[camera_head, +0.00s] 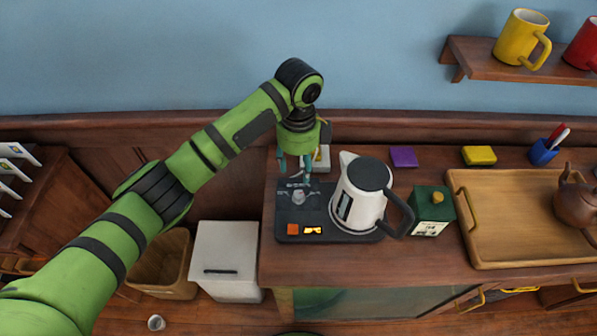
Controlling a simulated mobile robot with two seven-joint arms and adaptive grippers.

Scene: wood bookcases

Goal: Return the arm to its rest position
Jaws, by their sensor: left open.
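My left arm, green with black bands, reaches in from the lower left in the head view. Its left gripper (296,178) points down over the left part of a dark appliance base (283,215) on the wooden counter. The gripper's fingers are apart, and I see nothing held between them. A small grey knob-like piece (299,197) shows on the base just below the fingertips; I cannot tell whether they touch it. A white kettle (357,200) with a dark lid and handle stands on the base to the right of the gripper. My right gripper is not in view.
A green box (432,211) and a wooden tray (478,254) with a brown teapot (577,204) stand right of the kettle. Purple (403,156) and yellow (479,155) blocks lie behind. A white bin (226,256) stands left of the counter. A shelf (490,64) holds mugs.

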